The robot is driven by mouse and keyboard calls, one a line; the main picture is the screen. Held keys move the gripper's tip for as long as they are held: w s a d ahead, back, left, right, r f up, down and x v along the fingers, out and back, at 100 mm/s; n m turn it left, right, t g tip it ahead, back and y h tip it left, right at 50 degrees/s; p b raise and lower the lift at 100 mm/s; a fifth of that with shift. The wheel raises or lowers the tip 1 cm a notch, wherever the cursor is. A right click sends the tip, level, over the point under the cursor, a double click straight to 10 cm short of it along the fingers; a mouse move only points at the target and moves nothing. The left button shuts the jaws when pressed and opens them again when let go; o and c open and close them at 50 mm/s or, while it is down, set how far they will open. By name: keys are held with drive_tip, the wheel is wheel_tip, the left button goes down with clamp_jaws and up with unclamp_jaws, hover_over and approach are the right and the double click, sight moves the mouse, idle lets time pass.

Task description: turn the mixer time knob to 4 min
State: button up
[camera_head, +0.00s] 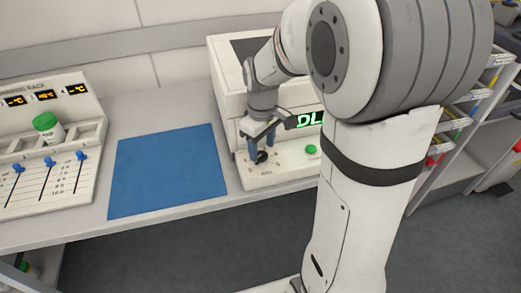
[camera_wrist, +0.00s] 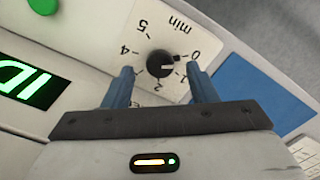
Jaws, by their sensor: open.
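The mixer time knob (camera_wrist: 160,63) is a small black dial on a pale plate marked "min". Its numbers run from 0 to 5 and appear upside down in the wrist view. A white mark on the knob points right, toward the 0 and 1 side, away from the 4. My gripper (camera_wrist: 161,70) is open, with one blue finger on each side of the knob and a visible gap to both. The 3 mark is not visible. In the head view, the knob (camera_head: 262,157) sits low on the front of the white mixer (camera_head: 226,75), just below my gripper.
A green button (camera_head: 311,149) and a lit green display (camera_head: 310,120) are right of the knob. A blue mat (camera_head: 168,170) lies on the bench to the left. Further left is a rack panel (camera_head: 40,190) with blue sliders and a green-capped jar (camera_head: 47,125).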

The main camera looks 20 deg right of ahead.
drive_tip(key=shift+f, duration=0.95)
drive_tip(key=shift+c, duration=0.3)
drive_tip(key=c, duration=0.9)
